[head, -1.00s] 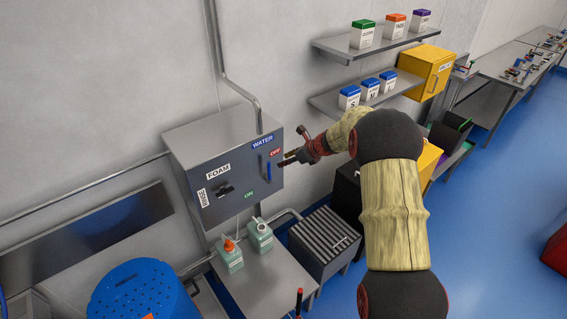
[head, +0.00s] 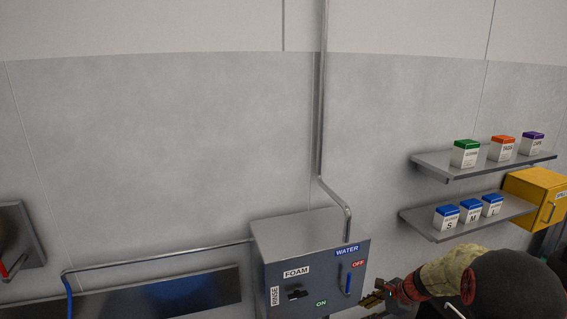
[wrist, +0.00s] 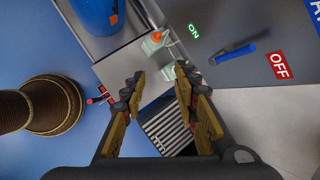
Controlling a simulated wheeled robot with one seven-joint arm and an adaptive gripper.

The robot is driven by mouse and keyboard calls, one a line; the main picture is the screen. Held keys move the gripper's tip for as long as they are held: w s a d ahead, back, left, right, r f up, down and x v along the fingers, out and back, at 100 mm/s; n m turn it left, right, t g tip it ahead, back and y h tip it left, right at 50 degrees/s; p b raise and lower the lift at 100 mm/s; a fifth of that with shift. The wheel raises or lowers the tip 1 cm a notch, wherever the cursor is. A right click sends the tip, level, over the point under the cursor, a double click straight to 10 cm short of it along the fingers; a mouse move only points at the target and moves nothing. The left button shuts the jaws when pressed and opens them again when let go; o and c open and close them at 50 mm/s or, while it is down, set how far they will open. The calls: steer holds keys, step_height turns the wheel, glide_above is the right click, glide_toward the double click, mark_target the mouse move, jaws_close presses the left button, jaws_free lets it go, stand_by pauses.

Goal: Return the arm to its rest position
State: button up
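My gripper (head: 376,296) is just right of the grey control box (head: 262,262) on the wall in the head view. In the wrist view my gripper (wrist: 160,80) has its two fingers apart with nothing between them. The box has a blue WATER lever (head: 348,284), which points down between the OFF and ON labels, and a black FOAM/RINSE knob (head: 295,294). The lever also shows in the wrist view (wrist: 232,54), apart from my fingers. Much of my arm is below the head picture's edge.
Two wall shelves (head: 470,216) with several labelled boxes and a yellow cabinet (head: 538,197) are to the right. A pipe (head: 320,110) runs up the wall. Below, the wrist view shows a bottle (wrist: 155,42), a slatted grey unit (wrist: 165,128) and a blue tub (wrist: 97,15).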

steer(key=s+a+f+n+h+b, duration=0.1)
steer(key=s+a+n+b, duration=0.2)
steer(key=s+n+b, duration=0.3)
steer(key=s+a+f+n+h+b, duration=0.2)
steer(key=s+n+b, duration=0.5)
steer(key=s+b, duration=0.6)
steer(key=s+a+f+n+t+h+b, duration=0.1)
steer(key=s+a+n+b, duration=0.3)
steer(key=s, duration=1.5)
steer(key=n+h+b, duration=0.1)
steer(key=n+b, duration=0.2)
steer(key=b, duration=0.2)
steer(key=shift+f+b, duration=0.3)
steer(key=shift+f, duration=0.1)
steer(key=shift+a, duration=0.15)
